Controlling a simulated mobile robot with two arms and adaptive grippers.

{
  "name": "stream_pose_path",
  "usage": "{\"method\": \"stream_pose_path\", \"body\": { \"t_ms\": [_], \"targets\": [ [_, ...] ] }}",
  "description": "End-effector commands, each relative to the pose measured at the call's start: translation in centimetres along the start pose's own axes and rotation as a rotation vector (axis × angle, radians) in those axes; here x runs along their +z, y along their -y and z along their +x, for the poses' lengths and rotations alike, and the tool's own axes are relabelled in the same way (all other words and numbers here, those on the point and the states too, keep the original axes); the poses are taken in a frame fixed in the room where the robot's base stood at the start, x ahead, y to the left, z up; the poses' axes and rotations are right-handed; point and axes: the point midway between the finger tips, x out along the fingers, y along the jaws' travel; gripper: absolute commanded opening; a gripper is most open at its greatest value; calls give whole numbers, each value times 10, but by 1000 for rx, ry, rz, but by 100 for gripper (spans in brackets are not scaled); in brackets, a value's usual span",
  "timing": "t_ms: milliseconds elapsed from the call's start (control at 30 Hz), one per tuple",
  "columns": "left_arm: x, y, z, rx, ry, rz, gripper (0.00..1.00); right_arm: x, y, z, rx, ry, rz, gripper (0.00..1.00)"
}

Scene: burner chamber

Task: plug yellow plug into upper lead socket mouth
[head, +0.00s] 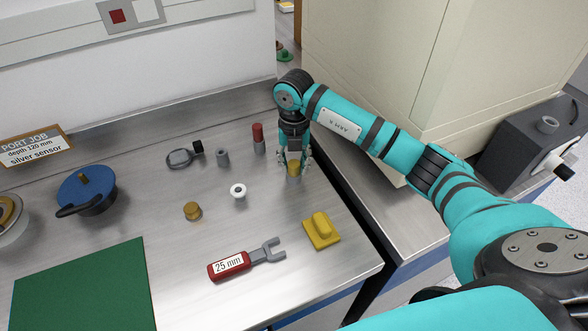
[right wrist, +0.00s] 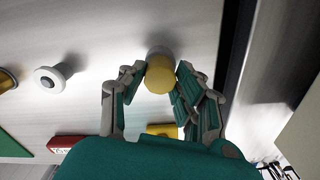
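The yellow plug (head: 293,170) stands upright near the right edge of the metal bench, with a grey part at its lower end. In the right wrist view the plug (right wrist: 160,78) sits between my right gripper's fingers. My right gripper (head: 295,163) points down from above, its two fingers close against the plug's sides; in the wrist view (right wrist: 162,72) they leave no clear gap. I cannot tell whether the plug is off the bench. No upper lead socket mouth can be made out. My left gripper is not in view.
A red-topped post (head: 258,138), grey cylinder (head: 222,157), white ring (head: 238,191), brass knob (head: 192,210), yellow block (head: 321,230) and red-handled wrench (head: 230,265) stand or lie nearby. A blue lidded pot (head: 88,191) and green mat (head: 85,288) are left. A beige cabinet (head: 390,60) stands behind my right arm.

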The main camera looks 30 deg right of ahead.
Motion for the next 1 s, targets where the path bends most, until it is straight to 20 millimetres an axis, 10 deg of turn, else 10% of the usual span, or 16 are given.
{"method": "stream_pose_path", "body": {
  "t_ms": [233,833,1000],
  "targets": [
    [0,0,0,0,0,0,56,0,0,0,-1,0,0,0],
    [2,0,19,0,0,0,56,2,0,-32,2,5,0,0],
    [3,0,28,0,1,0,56,-27,20,-34,-3,2,-2,0]
  ]
}}
